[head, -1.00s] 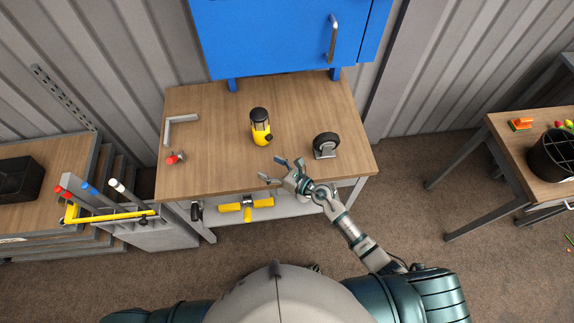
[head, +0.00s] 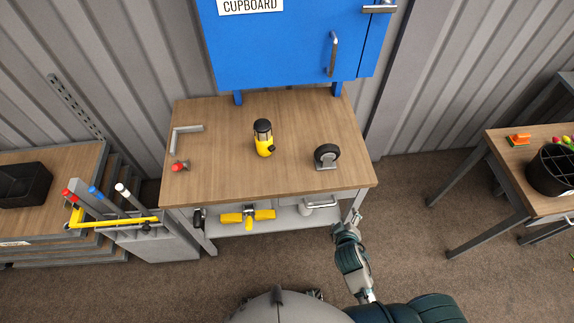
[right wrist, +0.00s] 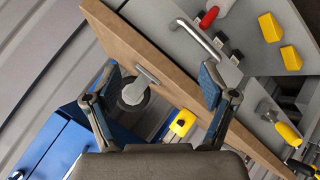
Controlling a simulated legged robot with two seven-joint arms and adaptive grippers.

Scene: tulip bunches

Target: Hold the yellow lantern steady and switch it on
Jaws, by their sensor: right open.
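The yellow lantern (head: 265,148) with a dark top stands upright on the wooden workbench (head: 225,183), near its middle. In the right wrist view the lantern (right wrist: 182,123) shows beyond the bench edge, between the fingers and apart from them. My right gripper (head: 350,226) is open and empty. It is in front of the bench's right front corner, to the right of and nearer than the lantern. Its two spread fingers (right wrist: 161,76) show in the right wrist view. My left gripper is in no view. The lantern's switch cannot be made out.
A caster wheel (head: 326,156) stands right of the lantern. A grey bracket (head: 186,128) and a small red-knobbed piece (head: 179,166) lie left. A blue cupboard (head: 285,50) hangs behind. A yellow-handled item (head: 247,216) is below the bench top. The bench front between is clear.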

